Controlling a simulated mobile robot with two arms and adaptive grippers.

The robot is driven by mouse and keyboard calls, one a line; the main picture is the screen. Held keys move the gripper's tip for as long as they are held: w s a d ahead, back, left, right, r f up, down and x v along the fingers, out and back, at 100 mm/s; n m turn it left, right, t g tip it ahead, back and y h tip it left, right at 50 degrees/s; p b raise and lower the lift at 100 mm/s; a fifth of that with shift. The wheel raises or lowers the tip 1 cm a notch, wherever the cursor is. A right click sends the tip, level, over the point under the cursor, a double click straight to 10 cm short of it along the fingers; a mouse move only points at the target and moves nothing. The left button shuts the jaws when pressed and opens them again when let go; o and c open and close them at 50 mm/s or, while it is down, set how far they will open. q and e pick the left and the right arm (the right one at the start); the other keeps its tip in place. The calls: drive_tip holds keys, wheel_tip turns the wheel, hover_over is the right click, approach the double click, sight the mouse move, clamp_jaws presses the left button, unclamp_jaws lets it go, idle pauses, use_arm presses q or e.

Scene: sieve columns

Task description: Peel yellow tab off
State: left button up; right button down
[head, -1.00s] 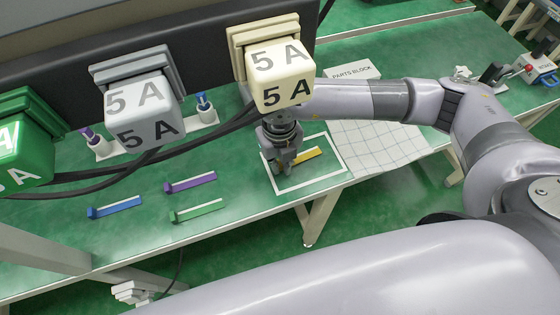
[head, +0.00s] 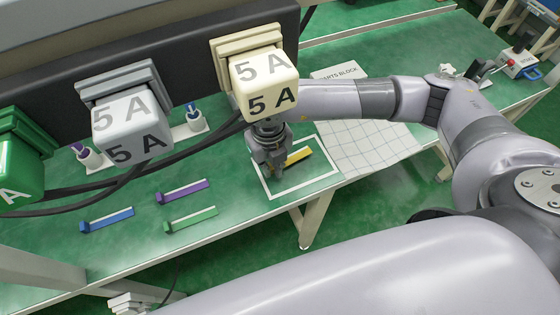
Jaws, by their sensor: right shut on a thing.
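The yellow tab (head: 298,155) lies inside the white square outline (head: 311,185) on the green table. My right gripper (head: 276,172) points down inside the same outline and is shut on the left end of the yellow tab. The gripper's fingers hide that end. I cannot tell whether any part of the tab is lifted off the table. My left gripper is not in view.
Blue (head: 107,219), purple (head: 183,191) and green (head: 191,219) strips lie left on the table (head: 235,204). Plugs with black cables hang above them. A white gridded sheet (head: 375,145) and a parts block sign (head: 338,74) are to the right.

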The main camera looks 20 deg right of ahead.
drive_tip(key=shift+r+p, duration=1.35)
drive_tip(key=shift+r, duration=1.1)
